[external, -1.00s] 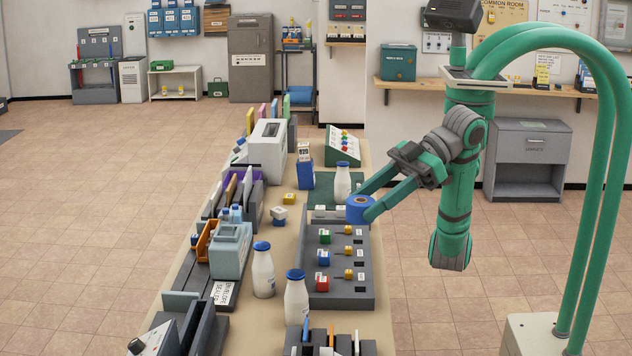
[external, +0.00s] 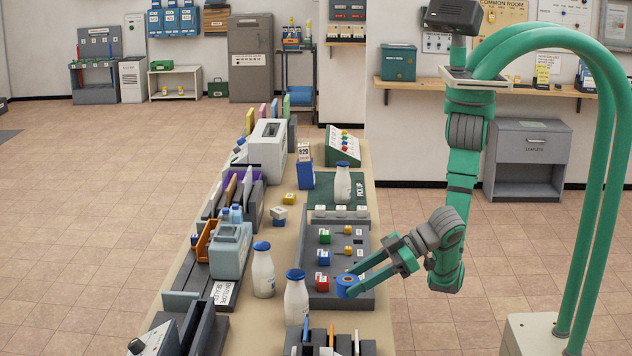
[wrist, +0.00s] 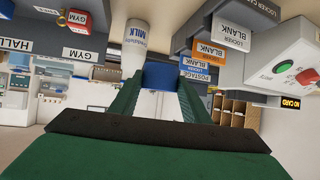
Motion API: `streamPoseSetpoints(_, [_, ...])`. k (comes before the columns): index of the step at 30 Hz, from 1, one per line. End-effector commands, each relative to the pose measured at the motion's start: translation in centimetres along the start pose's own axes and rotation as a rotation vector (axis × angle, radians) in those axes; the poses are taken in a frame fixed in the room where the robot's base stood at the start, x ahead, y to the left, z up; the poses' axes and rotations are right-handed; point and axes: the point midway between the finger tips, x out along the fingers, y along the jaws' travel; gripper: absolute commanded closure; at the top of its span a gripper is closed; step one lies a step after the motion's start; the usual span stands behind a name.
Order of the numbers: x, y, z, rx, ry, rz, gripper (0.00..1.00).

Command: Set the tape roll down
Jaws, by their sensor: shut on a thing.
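The blue tape roll (external: 347,286) is held between the fingertips of my gripper (external: 350,282) in the external view. It is over the near right part of the grey panel (external: 325,298) that carries coloured blocks and small yellow knobs. I cannot tell whether the roll touches the panel. In the wrist view, the blue roll (wrist: 161,75) shows at the far end of my two green fingers, and my gripper (wrist: 160,82) is shut on it.
A red block (external: 322,283) is just left of the roll. Two white bottles (external: 263,273) with blue caps stand left of the panel. Another bottle (external: 342,184) stands on the green mat (external: 322,190) behind it. A divided holder (external: 325,347) is at the near edge.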

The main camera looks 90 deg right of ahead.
Motion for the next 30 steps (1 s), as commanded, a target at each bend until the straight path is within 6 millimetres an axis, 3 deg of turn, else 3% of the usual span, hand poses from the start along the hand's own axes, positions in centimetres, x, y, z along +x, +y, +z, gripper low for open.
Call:
streamPoseSetpoints(3, [0.2, 1.6, 2.6, 0.008, 0.001, 0.026, 0.8])
streamPoseSetpoints(9, [0.3, 3.1, 4.5, 0.023, 0.007, 0.052, 0.8])
streamPoseSetpoints(30, [3.9, 3.3, 11.5, 0.022, 0.007, 0.055, 0.8])
